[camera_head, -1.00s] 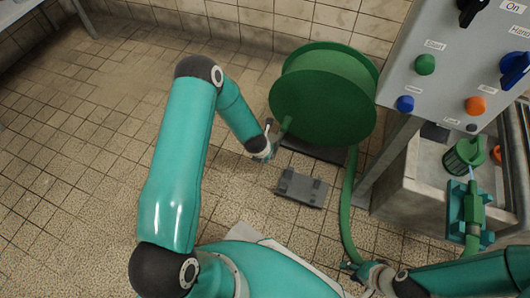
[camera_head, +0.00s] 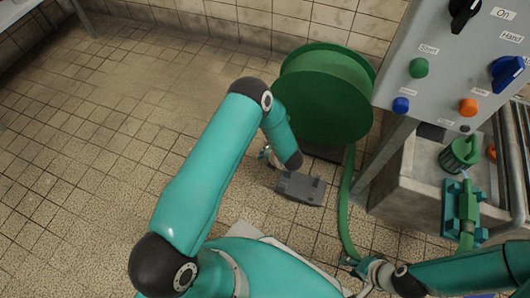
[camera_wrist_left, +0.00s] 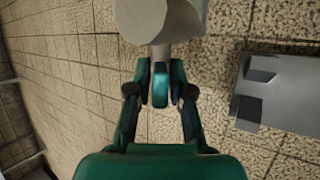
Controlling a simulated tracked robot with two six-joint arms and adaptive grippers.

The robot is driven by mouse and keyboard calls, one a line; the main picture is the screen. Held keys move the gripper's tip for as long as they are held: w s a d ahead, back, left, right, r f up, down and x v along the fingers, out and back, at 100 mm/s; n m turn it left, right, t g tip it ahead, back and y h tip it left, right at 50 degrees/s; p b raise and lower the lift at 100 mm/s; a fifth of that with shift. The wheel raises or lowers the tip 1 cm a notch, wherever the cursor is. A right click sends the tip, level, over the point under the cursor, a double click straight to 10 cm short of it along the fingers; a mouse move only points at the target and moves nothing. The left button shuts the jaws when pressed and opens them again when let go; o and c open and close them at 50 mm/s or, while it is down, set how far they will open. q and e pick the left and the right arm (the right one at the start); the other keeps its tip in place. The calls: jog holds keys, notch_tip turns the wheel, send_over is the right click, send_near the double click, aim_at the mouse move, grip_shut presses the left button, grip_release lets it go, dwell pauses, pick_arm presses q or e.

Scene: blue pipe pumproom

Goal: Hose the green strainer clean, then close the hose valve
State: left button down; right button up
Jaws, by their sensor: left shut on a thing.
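The green strainer (camera_head: 458,155), a basket-like cup, sits in the sink at the right. A thin pale streak shows between it and the green nozzle (camera_head: 466,207) in a teal holder. The green hose (camera_head: 347,205) runs down from the reel. I cannot make out the hose valve.
The green hose reel (camera_head: 322,95) stands by the tiled wall. A grey floor block (camera_head: 301,188) lies in front of it and shows in the left wrist view (camera_wrist_left: 285,95). A control panel (camera_head: 440,75) rises above the sink (camera_head: 420,190). The floor at left is clear.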

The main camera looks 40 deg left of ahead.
pick_arm(q)
jog(key=shift+w+d+f+m+y+b, duration=0.2)
jog(key=shift+m+y+b, duration=0.55)
jog(key=shift+y, duration=1.1)
jog(key=shift+s+d+f+m+y+b, duration=0.15)
jog(key=shift+f+m+y+b, duration=0.15)
jog(key=shift+y+b, duration=1.2)
jog(key=shift+w+d+f+m+y+b, duration=0.2)
jog(key=shift+m+y+b, duration=0.4)
jog(key=shift+y, duration=1.55)
jog(key=c, duration=1.2)
grip_release()
jog(key=shift+a, duration=0.1)
jog(key=shift+s, duration=0.1)
jog(key=s+d, duration=0.2)
jog(key=d, duration=1)
jog(key=shift+f, duration=0.25)
